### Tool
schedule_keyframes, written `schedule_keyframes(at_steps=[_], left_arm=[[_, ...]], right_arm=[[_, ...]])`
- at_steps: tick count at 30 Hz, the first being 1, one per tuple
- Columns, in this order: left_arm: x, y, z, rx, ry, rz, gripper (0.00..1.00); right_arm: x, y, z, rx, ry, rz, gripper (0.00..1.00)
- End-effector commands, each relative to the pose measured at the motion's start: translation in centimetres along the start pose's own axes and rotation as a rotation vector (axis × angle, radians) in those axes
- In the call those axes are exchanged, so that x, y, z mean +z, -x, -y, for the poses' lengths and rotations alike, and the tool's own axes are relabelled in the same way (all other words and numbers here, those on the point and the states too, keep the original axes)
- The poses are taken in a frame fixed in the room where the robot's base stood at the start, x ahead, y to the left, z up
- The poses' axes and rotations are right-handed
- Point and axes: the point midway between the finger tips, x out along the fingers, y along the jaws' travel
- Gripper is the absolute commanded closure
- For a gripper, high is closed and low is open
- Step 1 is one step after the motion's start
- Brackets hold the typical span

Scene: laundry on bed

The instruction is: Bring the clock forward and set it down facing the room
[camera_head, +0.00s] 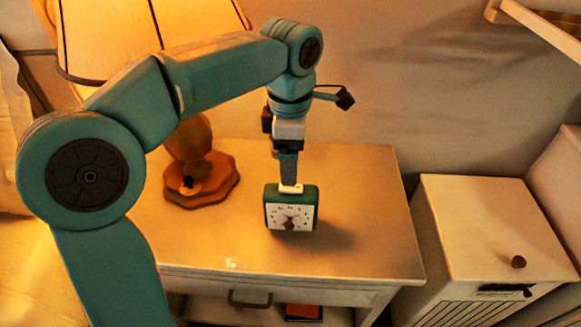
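A small green clock (292,214) with a white square face is on or just above the nightstand top (370,205), its face turned toward the camera. My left arm comes in from the left and reaches down from above. My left gripper (289,187) is at the top edge of the clock, with its fingers seen edge-on. I cannot tell whether the fingers are closed on it. A shadow lies on the wood to the right of the clock. My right gripper is not in view.
A lamp with a wooden base (203,183) and a lit shade (105,35) stands at the back left of the nightstand. A white cabinet (475,225) with a round knob stands to the right. The nightstand's right side and front strip are clear.

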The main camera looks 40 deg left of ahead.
Motion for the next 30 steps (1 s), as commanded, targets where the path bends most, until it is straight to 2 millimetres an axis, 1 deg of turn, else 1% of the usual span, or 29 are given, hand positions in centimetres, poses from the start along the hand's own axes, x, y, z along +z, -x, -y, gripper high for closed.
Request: schedule_keyframes(at_steps=[1, 3, 6, 9, 30], left_arm=[[0.1, 1.5, 0.0, 0.002, -0.001, 0.001, 0.16], [0.1, 2.6, 0.0, 0.001, -0.001, 0.001, 0.16], [0.1, 3.8, 0.0, 0.000, -0.001, 0.000, 0.16], [0.0, 4.3, 0.0, 0.000, -0.001, 0.000, 0.16], [0.0, 4.4, 0.0, -0.001, -0.001, -0.001, 0.16]], right_arm=[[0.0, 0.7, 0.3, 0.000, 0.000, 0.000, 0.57], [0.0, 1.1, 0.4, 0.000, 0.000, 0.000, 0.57], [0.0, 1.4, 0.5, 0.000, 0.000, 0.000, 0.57], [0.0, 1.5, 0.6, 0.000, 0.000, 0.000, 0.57], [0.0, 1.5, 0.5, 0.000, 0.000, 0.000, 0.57]])
